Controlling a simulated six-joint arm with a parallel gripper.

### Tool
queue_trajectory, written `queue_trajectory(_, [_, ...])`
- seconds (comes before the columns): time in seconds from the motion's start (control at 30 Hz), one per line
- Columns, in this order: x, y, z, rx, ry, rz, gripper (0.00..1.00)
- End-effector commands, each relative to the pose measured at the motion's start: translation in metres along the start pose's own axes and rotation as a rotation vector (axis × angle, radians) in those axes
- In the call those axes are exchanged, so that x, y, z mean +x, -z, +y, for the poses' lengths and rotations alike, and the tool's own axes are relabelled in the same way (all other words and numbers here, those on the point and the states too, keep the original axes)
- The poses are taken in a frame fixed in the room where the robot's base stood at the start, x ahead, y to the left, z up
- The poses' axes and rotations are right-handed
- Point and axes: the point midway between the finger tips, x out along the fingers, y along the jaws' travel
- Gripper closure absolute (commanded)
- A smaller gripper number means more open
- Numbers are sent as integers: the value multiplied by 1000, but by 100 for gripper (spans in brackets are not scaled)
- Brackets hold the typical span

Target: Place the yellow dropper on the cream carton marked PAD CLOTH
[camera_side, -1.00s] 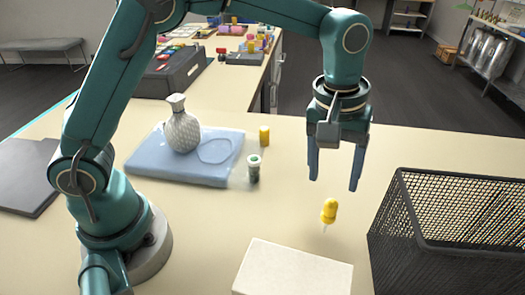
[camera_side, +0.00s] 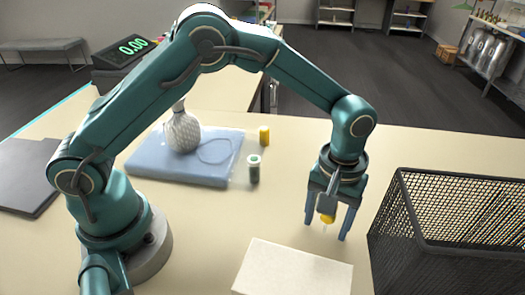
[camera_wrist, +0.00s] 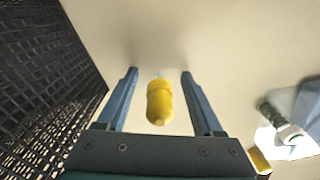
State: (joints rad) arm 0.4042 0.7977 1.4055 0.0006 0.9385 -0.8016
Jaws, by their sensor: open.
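The yellow dropper (camera_side: 326,218) stands on the table between the fingers of my gripper (camera_side: 326,229). In the wrist view the dropper (camera_wrist: 160,102) shows between the two blue fingers of my gripper (camera_wrist: 159,72), with a gap on each side. My gripper is open and its fingers do not touch the dropper. The cream carton (camera_side: 293,270) lies at the front edge of the side view, to the left of and nearer than the gripper. Its top is bare, and no marking on it can be read.
A black mesh basket (camera_side: 455,255) stands close to the right of my gripper. A small dark jar (camera_side: 254,170) and a yellow cylinder (camera_side: 264,136) stand between tray and gripper.

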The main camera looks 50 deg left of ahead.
Motion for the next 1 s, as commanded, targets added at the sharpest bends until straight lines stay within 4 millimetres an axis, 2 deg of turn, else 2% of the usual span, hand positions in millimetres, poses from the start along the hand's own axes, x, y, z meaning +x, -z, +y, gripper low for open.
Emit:
queue_trajectory(0.03, [0,0,0,0,0,0,32])
queue_trajectory(0.07, [0,0,0,0,0,0,40])
queue_trajectory(0.2, [0,0,0,0,0,0,93])
queue_trajectory(0.23, [0,0,0,0,0,0,100])
queue_trajectory(0.67, [-6,0,0,0,-1,1,100])
queue_trajectory(0.77, [-17,1,1,0,-3,3,100])
queue_trajectory(0.93, [-46,2,0,-1,-5,5,100])
queue_trajectory(1.0, [-53,8,-17,-8,-2,3,100])
